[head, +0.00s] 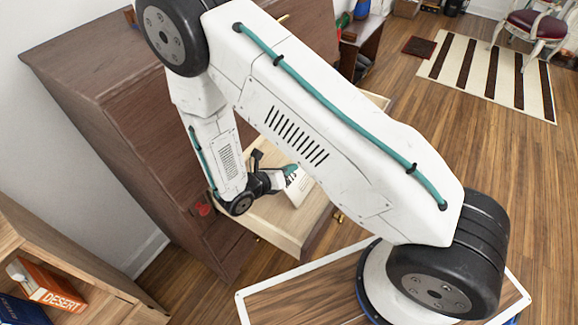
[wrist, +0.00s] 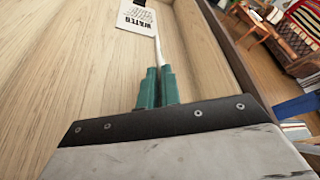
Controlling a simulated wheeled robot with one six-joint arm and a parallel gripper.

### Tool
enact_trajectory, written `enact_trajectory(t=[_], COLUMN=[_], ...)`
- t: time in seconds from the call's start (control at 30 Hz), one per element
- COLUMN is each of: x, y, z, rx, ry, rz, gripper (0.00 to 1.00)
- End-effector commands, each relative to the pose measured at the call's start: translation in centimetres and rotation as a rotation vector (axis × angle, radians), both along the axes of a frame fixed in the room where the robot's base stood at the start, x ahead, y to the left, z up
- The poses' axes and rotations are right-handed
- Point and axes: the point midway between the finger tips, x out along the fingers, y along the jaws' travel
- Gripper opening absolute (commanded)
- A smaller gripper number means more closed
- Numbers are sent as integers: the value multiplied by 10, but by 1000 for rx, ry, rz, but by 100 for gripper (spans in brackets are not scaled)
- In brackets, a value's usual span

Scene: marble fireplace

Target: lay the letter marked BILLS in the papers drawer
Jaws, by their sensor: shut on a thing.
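My gripper (head: 287,173) is inside the open, pale wooden drawer (head: 272,220) of the dark cabinet. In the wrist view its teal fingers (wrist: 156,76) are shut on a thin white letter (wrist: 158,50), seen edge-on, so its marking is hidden. The letter stands up from the fingertips, close above the drawer floor (wrist: 75,95). Another white paper (wrist: 136,19) with dark print lies flat on that floor just beyond; I cannot read its print for certain. In the head view a white sheet (head: 299,188) shows by the fingers; I cannot tell which of the two it is.
The dark wooden cabinet (head: 120,120) rises behind the drawer. The drawer's side wall (wrist: 215,45) runs close to the right of my fingers. A shelf with an orange book (head: 50,287) is at lower left. Open wood floor (head: 480,160) lies to the right.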

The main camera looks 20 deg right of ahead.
Motion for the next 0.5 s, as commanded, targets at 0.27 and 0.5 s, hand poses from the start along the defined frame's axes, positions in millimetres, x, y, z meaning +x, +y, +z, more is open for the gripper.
enact_trajectory(t=[0.27, 0.5], x=[0, 0], y=[0, 0], z=[0, 0], rx=[0, 0], ry=[-1, -1], rz=[0, 0], gripper=[28, 31])
